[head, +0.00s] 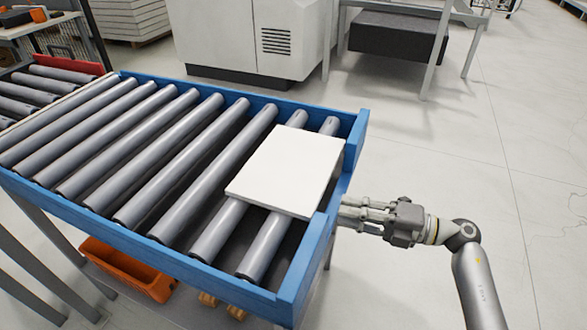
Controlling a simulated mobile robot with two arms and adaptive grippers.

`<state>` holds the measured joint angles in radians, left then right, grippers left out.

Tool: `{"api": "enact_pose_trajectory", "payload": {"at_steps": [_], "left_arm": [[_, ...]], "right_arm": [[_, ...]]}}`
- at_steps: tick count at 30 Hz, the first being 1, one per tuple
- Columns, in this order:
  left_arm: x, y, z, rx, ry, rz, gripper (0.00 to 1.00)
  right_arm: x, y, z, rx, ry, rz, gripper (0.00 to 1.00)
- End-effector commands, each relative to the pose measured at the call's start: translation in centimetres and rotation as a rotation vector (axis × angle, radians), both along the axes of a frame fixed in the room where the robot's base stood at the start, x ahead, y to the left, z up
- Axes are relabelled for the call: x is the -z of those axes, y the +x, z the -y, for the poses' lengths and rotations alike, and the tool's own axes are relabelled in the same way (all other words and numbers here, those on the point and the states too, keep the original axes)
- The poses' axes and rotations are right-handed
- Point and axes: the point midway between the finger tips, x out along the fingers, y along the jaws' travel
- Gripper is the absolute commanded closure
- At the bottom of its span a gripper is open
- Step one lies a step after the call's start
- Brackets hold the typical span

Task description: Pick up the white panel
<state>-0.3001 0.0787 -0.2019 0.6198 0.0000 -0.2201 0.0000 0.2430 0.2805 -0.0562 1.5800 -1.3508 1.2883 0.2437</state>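The white panel (287,170) is a flat, roughly square board. It lies flat on the grey rollers at the right end of the blue-framed roller conveyor (358,140), near its right rim. My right gripper (341,211) comes in from the right, just outside that rim. Its fingers point left toward the panel's near right corner, look spread apart, and hold nothing that I can see. A small gap shows between the fingertips and the panel. My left gripper is not in view.
The conveyor's blue side rails stand around the rollers. An orange bin (130,270) sits below the conveyor. A white machine cabinet (250,40) and a dark block (398,38) stand behind. The floor (520,200) to the right is clear.

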Motion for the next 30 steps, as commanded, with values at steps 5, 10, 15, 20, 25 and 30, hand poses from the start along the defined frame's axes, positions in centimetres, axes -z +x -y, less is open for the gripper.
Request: {"api": "enact_pose_trajectory", "payload": {"at_steps": [5,10,15,20,25,30], "left_arm": [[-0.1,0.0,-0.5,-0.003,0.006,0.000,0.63],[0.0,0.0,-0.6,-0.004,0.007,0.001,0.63],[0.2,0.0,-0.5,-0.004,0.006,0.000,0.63],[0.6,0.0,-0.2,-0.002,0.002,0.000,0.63],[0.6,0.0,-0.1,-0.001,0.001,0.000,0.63],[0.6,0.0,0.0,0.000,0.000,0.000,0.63]], "right_arm": [[-0.1,0.7,-2.8,0.001,0.005,-0.001,0.81],[-0.1,0.9,-3.9,0.002,0.005,-0.002,0.81],[-0.1,1.1,-6.1,0.001,0.009,-0.001,0.81],[0.0,1.6,-8.2,0.002,0.008,-0.001,0.81],[0.0,1.7,-8.8,0.003,0.005,-0.003,0.81],[0.0,1.7,-8.8,0.003,0.005,-0.003,0.83]]}}
